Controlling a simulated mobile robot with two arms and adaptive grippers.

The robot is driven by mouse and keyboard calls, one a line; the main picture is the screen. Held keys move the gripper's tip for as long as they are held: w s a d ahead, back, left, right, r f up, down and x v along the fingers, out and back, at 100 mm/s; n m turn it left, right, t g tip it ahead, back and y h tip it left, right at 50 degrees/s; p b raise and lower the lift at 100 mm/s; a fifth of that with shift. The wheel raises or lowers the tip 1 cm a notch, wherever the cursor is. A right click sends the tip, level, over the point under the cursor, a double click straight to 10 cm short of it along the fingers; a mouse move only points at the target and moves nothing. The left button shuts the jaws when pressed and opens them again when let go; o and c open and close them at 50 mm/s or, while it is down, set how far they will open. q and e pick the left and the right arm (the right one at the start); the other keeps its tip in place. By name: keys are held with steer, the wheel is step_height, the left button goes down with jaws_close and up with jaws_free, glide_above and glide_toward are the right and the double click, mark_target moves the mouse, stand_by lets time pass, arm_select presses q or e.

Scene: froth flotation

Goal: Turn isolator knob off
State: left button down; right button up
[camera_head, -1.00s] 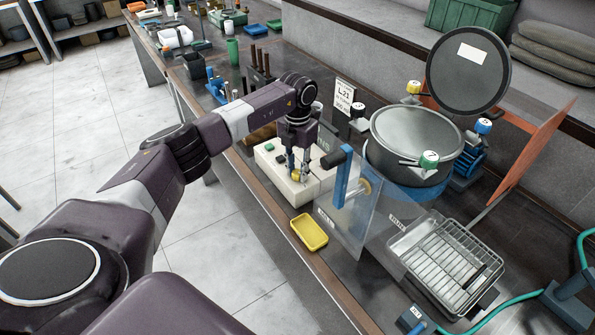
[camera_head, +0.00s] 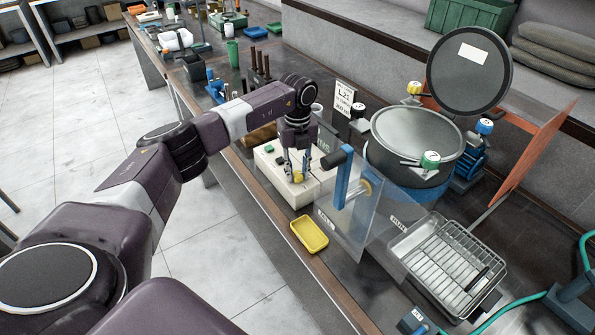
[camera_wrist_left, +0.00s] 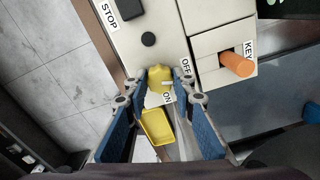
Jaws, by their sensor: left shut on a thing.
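The yellow isolator knob (camera_wrist_left: 160,78) is on the pale control box (camera_head: 263,165), near the OFF label (camera_wrist_left: 186,66) and the ON label (camera_wrist_left: 167,97). My left gripper (camera_wrist_left: 162,84) points down at the box and is shut on the knob, with a blue-padded finger on each side. In the head view the left gripper (camera_head: 299,171) is over the front part of the box, and the knob (camera_head: 299,178) shows low between the fingers. The knob's exact pointing direction is hard to tell. My right gripper is not in view.
A black button (camera_wrist_left: 148,40) and an orange key-like handle (camera_wrist_left: 236,64) are close to the knob. A yellow tray (camera_head: 310,235) lies in front of the box. A clear panel (camera_head: 345,225) and a large grey vessel (camera_head: 418,135) stand to the right.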

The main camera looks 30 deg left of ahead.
mark_target(298, 173)
arm_select(q)
steer(key=shift+n, duration=1)
steer(key=c, duration=1.6)
jaws_free()
steer(key=shift+r, duration=0.1)
step_height(298, 173, up, 12)
steer(key=shift+f, duration=0.1)
